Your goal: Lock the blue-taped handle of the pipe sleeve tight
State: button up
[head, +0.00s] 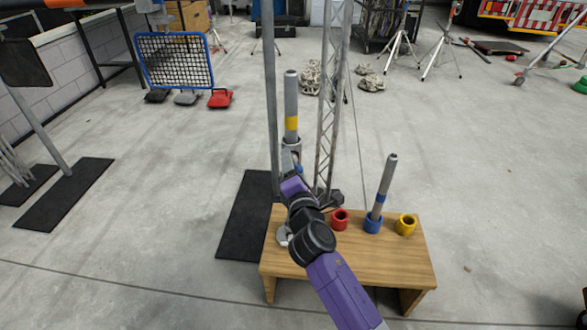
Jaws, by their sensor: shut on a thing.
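The pipe sleeve (291,145) is a grey collar at the base of an upright grey pipe with a yellow band (291,122). It stands just behind the wooden bench, left of the lattice mast. My gripper (291,164) is at the near side of the sleeve, shut on its handle. The blue-taped handle is mostly hidden by my gripper and wrist, so its exact angle cannot be told. The yellow-banded pipe stands upright in the sleeve.
The wooden bench (405,258) holds a red cup (340,220), a yellow cup (406,225) and a blue cup (373,225) with a leaning blue-banded pipe (386,182). A lattice mast (328,140) and a grey pole (271,110) stand close by.

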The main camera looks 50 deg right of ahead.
jog(key=m+b, duration=0.2)
jog(key=m, duration=0.3)
jog(key=shift+m, duration=0.4)
jog(key=m+b, duration=0.3)
jog(key=m, duration=0.2)
jog(key=shift+r, duration=0.1)
jog(key=m+b, duration=0.3)
jog(key=m, duration=0.2)
jog(key=shift+d+m+b, duration=0.1)
jog(key=shift+m+b, duration=0.2)
jog(key=shift+m, duration=0.1)
jog(key=m+b, duration=0.1)
jog(key=m, duration=0.1)
jog(key=m+b, duration=0.1)
jog(key=m, duration=0.2)
jog(key=shift+s+d+r+b, duration=0.1)
jog(key=shift+r+b, duration=0.1)
jog(key=shift+b, duration=0.15)
jog(key=o, duration=1.4)
jog(key=shift+s, duration=0.1)
